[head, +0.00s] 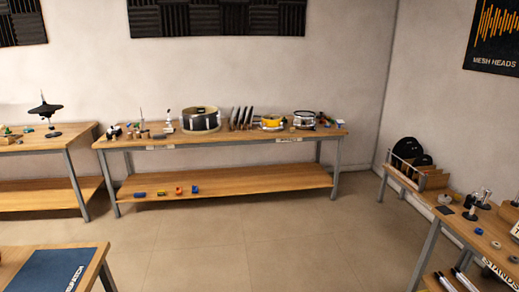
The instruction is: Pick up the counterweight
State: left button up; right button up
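I cannot single out the counterweight with certainty. The table marked STANDS (462,226) at the right edge carries several small round pieces, any of which could be it. One is a grey ring-like piece (446,198) near the table's far left corner. Neither of my grippers is in view.
A long workbench (240,142) with drums stands against the back wall; small coloured blocks lie on its lower shelf (270,178). A table with a blue mat (48,273) is at lower left. A low rack (420,180) stands at right. The middle floor is clear.

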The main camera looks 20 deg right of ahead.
aim_at(470, 198)
jog(key=i+l+z, duration=0.25)
jog(key=i, duration=0.3)
jog(key=i+j+z, duration=0.1)
jog(key=i+z, duration=0.2)
jog(key=i, duration=0.2)
jog(key=i+j+z, duration=0.1)
jog(key=i+z, duration=0.15)
jog(key=i, duration=0.3)
jog(key=i+j+z, duration=0.25)
jog(key=i, duration=0.3)
jog(key=i+j+z, duration=0.25)
jog(key=i, duration=0.3)
jog(key=i+l+z, duration=0.2)
jog(key=i, duration=0.3)
jog(key=i+z, duration=0.2)
jog(key=i, duration=0.3)
jog(key=i+z, duration=0.25)
jog(key=i, duration=0.2)
jog(key=i+j+z, duration=0.2)
jog(key=i, duration=0.3)
jog(key=i+j+z, duration=0.2)
jog(key=i, duration=0.3)
jog(key=i+j+z, duration=0.2)
jog(key=i, duration=0.25)
